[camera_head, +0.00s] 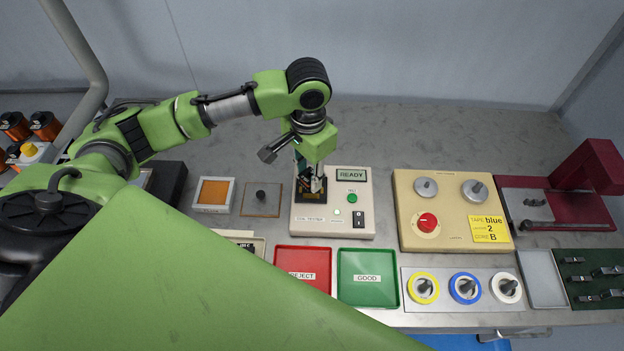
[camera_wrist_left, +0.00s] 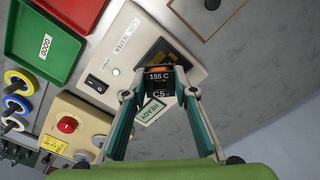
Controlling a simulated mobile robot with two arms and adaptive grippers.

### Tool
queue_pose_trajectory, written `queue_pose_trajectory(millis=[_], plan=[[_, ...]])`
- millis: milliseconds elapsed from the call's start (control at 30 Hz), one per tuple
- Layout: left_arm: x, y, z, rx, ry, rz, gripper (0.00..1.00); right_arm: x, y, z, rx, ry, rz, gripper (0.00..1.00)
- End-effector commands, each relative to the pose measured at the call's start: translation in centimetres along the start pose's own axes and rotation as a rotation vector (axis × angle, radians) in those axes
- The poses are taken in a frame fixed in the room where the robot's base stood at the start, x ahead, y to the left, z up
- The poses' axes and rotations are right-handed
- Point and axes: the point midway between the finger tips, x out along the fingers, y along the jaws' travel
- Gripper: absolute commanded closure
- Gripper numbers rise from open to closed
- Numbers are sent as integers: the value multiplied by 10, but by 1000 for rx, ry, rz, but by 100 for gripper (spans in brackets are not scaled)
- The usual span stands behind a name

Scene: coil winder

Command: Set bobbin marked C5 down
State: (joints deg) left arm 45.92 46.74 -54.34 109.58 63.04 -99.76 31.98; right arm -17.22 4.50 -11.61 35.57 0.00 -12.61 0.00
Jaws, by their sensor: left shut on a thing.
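My left gripper (camera_head: 312,182) is over the left part of the cream coil tester (camera_head: 335,222). In the left wrist view the same gripper (camera_wrist_left: 160,92) is shut on a dark bobbin (camera_wrist_left: 158,84) marked "155 C" and "C5", with a strip of orange winding showing. The bobbin is at the tester's black fixture (camera_wrist_left: 182,60); I cannot tell whether it touches the bottom of it. The tester's display (camera_head: 352,174) reads READY. In the head view the gripper mostly hides the bobbin. My right gripper is not in view.
A red REJECT tray (camera_head: 303,262) and a green GOOD tray (camera_head: 367,262) lie in front of the tester, both empty where visible. A cream taping unit (camera_head: 450,240) stands to the right, with tape rolls (camera_head: 465,287) before it. The bench behind the tester is clear.

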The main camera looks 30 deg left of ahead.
Motion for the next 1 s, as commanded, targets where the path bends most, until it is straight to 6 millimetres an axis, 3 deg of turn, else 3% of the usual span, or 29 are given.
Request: queue_pose_trajectory(millis=[233, 433, 833, 867, 1000], plan=[[18, -5, -13, -1, -2, 0, 95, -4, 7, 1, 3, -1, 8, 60], [43, -4, -12, 1, -2, 0, 95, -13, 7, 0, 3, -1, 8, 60], [49, -4, -12, 1, 0, 1, 95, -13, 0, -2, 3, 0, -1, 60], [49, -4, -12, 1, 1, 0, 67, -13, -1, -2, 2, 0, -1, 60], [49, -4, -12, 1, 0, 0, 67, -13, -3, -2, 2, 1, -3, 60]])
